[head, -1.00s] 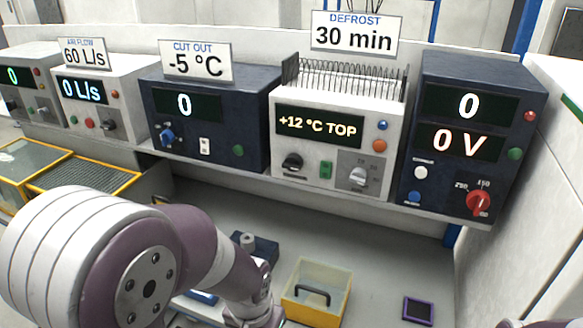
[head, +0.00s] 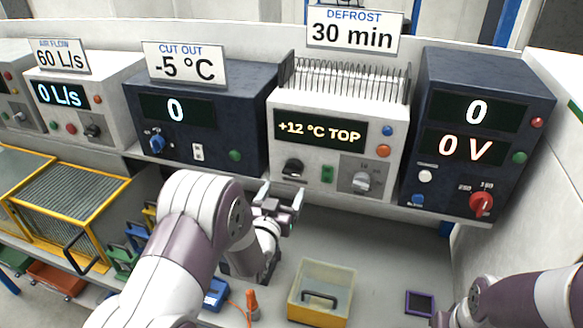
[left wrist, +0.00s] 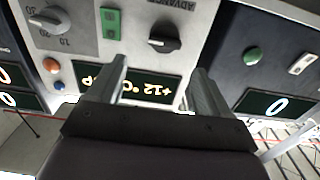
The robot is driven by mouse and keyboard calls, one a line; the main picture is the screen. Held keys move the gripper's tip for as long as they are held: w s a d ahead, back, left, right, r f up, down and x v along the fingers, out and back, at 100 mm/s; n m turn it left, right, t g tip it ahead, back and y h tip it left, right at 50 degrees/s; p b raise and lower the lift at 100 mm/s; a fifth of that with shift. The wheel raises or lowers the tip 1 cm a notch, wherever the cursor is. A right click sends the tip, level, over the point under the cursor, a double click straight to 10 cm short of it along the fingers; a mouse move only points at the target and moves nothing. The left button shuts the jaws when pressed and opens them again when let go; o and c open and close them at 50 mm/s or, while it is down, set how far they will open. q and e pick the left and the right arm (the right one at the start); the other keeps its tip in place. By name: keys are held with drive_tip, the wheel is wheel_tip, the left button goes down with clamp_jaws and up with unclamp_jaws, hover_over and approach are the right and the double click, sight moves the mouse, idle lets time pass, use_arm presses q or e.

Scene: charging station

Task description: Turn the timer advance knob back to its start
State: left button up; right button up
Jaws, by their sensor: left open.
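The timer advance knob is a black rotary knob (head: 293,166) at the lower left of the white defrost unit (head: 340,105), whose display reads "+12 °C TOP". In the left wrist view the knob (left wrist: 165,37) appears upside down beside the word "ADVANCE", with its bar lying roughly sideways. My left gripper (head: 281,194) is open and empty, just below and in front of the knob. In the left wrist view its two fingers (left wrist: 160,70) stand apart, with the knob beyond and between them, not touched. My right arm enters at the lower right; its gripper does not show.
A grey knob (head: 363,182) and a green switch (head: 327,174) sit right of the black knob. Dark blue units flank the defrost unit, one with a red knob (head: 481,204). Below are a yellow-rimmed bin (head: 320,292) and a purple-framed item (head: 419,304). The bench behind them is clear.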

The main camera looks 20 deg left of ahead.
sight(291, 173)
use_arm(q)
drive_tip(key=w, duration=0.2)
drive_tip(key=w+p, duration=0.1)
drive_tip(key=w, duration=0.2)
drive_tip(key=w+p, duration=0.1)
drive_tip(key=w, duration=0.2)
drive_tip(key=shift+w+a+f, duration=0.1)
drive_tip(key=shift+w+a, duration=0.05)
drive_tip(key=shift+a, duration=0.15)
drive_tip(key=shift+w+d+p, duration=0.25)
drive_tip(key=shift+p, duration=0.1)
drive_tip(key=shift+w+a+f, duration=0.1)
drive_tip(key=shift+w+a, duration=0.1)
drive_tip(key=shift+w, duration=0.05)
drive_tip(key=shift+d, duration=0.1)
drive_tip(key=c, duration=1)
